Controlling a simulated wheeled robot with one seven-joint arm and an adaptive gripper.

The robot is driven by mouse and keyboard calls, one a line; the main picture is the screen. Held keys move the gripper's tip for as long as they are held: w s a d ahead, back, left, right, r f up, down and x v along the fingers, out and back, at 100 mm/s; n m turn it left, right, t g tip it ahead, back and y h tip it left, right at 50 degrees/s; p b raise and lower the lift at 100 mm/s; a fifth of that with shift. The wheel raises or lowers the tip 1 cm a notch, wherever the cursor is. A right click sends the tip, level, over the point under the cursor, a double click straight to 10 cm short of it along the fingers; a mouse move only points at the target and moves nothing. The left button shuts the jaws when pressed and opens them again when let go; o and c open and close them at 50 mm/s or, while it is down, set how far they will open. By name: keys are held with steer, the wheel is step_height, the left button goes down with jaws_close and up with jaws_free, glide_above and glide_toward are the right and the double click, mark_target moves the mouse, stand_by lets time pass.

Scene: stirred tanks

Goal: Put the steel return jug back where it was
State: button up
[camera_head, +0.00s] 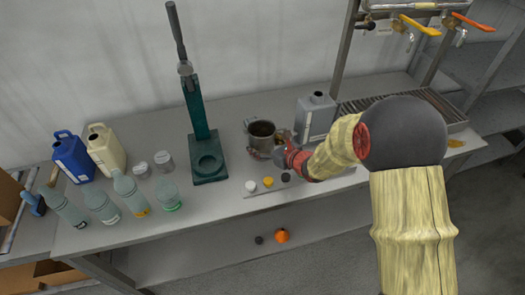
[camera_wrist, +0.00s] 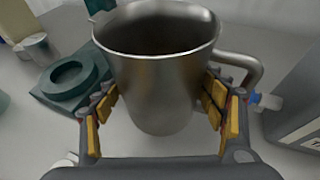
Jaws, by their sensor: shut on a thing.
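The steel jug (camera_head: 261,134) is upright over the bench, between the green stand and the grey canister. It fills the middle of the wrist view (camera_wrist: 162,75), with its handle on the right and its open mouth facing up. My gripper (camera_head: 281,154) has its fingers on either side of the jug body; the yellow pads also show in the wrist view (camera_wrist: 160,108). It is shut on the jug. Whether the jug's base touches the bench is hard to tell. The jug's far side is hidden.
A green press stand (camera_head: 208,165) is left of the jug. A grey canister (camera_head: 315,115) is close on the right. Small white, yellow and dark caps (camera_head: 268,182) lie in front. Several bottles and a blue jug (camera_head: 72,156) stand at the left. A drain grate (camera_head: 400,101) is far right.

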steer(key=shift+w+f+b, duration=0.1)
steer(key=shift+f+b, duration=0.45)
steer(key=shift+f, duration=1.05)
steer(key=shift+f, duration=0.1)
steer(key=o, duration=1.7)
steer(key=shift+f, duration=0.1)
steer(key=shift+o, duration=0.4)
